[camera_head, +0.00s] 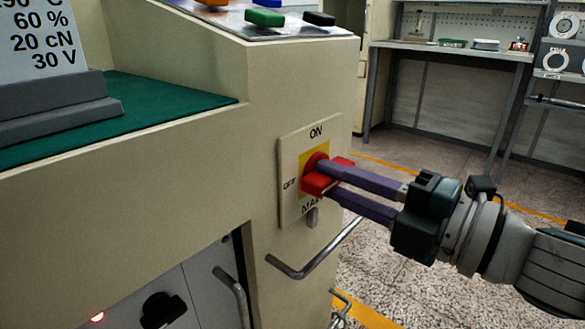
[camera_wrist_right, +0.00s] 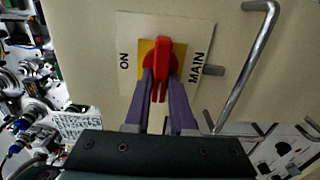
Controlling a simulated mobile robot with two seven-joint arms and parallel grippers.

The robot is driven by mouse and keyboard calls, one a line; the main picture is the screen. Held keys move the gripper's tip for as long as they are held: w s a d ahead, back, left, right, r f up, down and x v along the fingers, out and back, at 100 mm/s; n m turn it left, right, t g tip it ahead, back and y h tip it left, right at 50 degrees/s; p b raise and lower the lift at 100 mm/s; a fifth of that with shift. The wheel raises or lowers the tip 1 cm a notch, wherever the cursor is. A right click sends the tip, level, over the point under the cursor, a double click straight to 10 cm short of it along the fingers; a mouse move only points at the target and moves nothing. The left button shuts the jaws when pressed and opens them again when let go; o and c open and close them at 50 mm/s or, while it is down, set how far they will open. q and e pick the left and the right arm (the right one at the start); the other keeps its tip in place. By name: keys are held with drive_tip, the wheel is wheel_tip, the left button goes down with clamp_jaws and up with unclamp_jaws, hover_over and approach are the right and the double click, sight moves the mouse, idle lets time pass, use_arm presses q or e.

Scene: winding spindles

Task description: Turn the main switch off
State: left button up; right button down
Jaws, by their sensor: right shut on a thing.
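The main switch has a red rotary handle (camera_head: 317,184) on a yellow square in a pale plate (camera_head: 290,159), on the side face of the cream machine. The plate reads ON at the top, OFF at the left and MAIN at the bottom. My right gripper (camera_head: 328,180) comes in from the right and is shut on the handle, with a purple finger above and below it. In the right wrist view the handle (camera_wrist_right: 160,50) lies between the fingers (camera_wrist_right: 160,78), crosswise to the ON–MAIN line, so it lies roughly level. The OFF label is hidden there. My left gripper is out of view.
A bent metal door handle (camera_head: 306,262) sticks out below the switch, and a small grey peg (camera_head: 312,217) sits under the plate. Colored buttons (camera_head: 264,17) are on the sloped panel above. A workbench (camera_head: 452,49) stands at the back, with open floor before it.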

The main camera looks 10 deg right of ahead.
idle(0.3)
drive_tip(key=c, duration=0.8)
unclamp_jaws()
drive_tip(key=shift+o, duration=0.2)
drive_tip(key=p+v, duration=0.1)
drive_tip(key=v, duration=0.9)
